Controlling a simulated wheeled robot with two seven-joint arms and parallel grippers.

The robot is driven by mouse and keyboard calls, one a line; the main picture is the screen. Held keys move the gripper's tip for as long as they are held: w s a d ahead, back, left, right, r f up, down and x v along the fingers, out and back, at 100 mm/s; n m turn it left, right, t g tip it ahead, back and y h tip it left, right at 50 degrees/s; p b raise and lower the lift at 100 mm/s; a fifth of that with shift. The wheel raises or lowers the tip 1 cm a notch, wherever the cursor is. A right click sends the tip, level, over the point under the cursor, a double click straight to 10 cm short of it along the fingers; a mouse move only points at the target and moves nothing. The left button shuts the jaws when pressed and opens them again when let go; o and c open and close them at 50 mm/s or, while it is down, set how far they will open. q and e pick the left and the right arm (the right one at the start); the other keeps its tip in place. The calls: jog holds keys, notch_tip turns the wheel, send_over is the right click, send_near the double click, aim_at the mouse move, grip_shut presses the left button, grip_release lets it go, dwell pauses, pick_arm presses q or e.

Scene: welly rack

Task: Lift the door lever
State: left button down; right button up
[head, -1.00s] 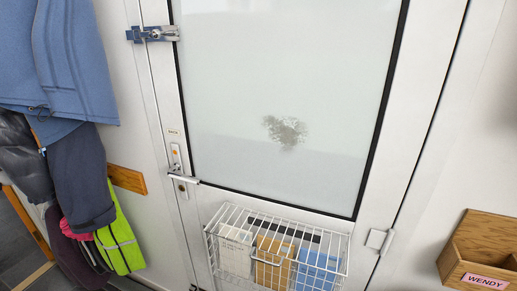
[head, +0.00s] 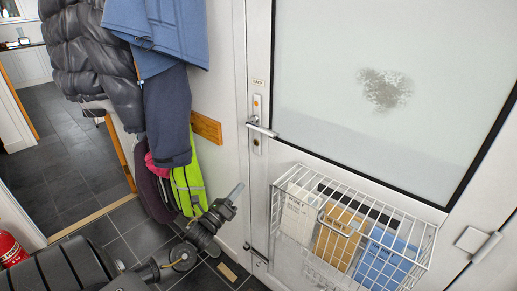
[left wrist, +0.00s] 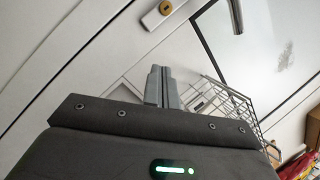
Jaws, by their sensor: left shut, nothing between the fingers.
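The door lever (head: 262,130) is a silver bar on the left side of the white door, pointing right and roughly level. It also shows at the top of the left wrist view (left wrist: 236,16). A keyhole plate (head: 257,145) sits just below it. My left gripper (head: 238,190) is low and to the left of the lever, apart from it, in front of the wall and door edge. In the left wrist view its two fingers (left wrist: 162,86) are together with nothing between them. My right gripper is in neither view.
A white wire basket (head: 432,246) with boxes hangs on the door below and right of the lever. Coats (head: 160,90) and a lime bag (head: 190,185) hang at the left. A lower bolt (head: 255,252) is near the door's foot. A red extinguisher (head: 10,248) stands far left.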

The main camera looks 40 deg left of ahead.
pick_arm(q)
notch_tip(320, 180, up, 7)
jog(key=s+d+m+t+h, duration=0.2)
jog(key=m+t, duration=0.1)
jog(key=m, duration=0.6)
jog(key=s+r+p+x, duration=0.1)
jog(key=p+x, duration=0.4)
jog(key=x, duration=0.8)
jog(key=shift+r+y+p, duration=0.25)
jog(key=shift+y+p, duration=0.05)
jog(key=shift+s+d, duration=0.1)
